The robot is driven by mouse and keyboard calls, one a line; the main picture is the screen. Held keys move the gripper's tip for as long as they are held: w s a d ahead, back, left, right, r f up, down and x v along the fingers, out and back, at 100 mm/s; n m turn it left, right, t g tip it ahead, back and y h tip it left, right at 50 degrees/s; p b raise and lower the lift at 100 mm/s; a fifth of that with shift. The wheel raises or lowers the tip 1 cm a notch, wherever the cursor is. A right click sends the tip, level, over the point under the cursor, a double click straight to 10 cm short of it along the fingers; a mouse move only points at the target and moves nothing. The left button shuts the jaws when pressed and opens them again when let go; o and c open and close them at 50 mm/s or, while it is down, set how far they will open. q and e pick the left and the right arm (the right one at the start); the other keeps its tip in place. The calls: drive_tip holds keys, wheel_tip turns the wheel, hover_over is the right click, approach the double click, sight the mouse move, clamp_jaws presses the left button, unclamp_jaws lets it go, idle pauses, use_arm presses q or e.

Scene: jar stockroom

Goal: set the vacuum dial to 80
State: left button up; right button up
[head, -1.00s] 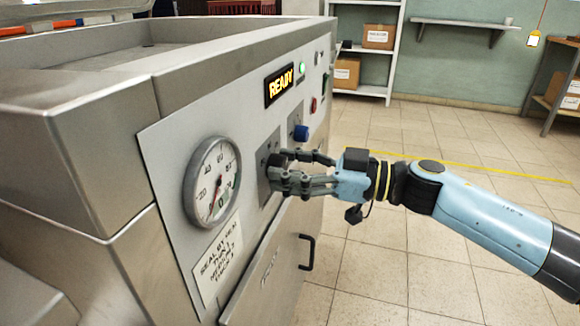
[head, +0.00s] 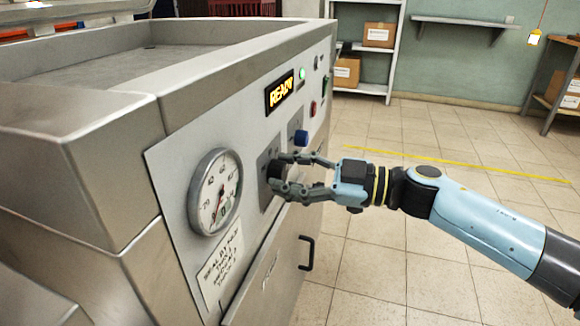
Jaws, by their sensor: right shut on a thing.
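The black vacuum dial (head: 276,170) sits on a grey plate on the slanted front panel of the steel machine (head: 110,95). My right gripper (head: 284,172) has its fingers around the dial and is shut on it. The fingers cover part of the dial and its scale, so I cannot read its setting. A round white gauge (head: 215,191) with a red needle is on the panel left of the dial. My left gripper is not in view.
A blue knob (head: 301,137) sits just above and right of the dial. The lit READY display (head: 279,92), a green lamp (head: 302,73) and a red button (head: 313,108) are higher on the panel. A handwritten label (head: 220,269) and a black door handle (head: 307,252) are below.

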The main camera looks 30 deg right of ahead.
drive_tip(key=n+p, duration=0.1)
drive_tip(key=n, duration=0.2)
drive_tip(key=shift+n, duration=0.3)
drive_tip(key=n, duration=0.4)
drive_tip(key=shift+s+h, duration=0.1)
drive_tip(key=shift+h, duration=0.3)
drive_tip(key=n, duration=0.3)
drive_tip(key=shift+a+f+n, duration=0.1)
drive_tip(key=shift+f+n, duration=0.05)
drive_tip(key=shift+n, duration=0.25)
drive_tip(key=n+b, duration=0.1)
drive_tip(key=n, duration=0.2)
drive_tip(key=shift+n+t, duration=0.3)
drive_tip(key=shift+n, duration=0.1)
drive_tip(key=o, duration=1.2)
drive_tip(key=v, duration=1.2)
drive_tip(key=shift+s, duration=0.1)
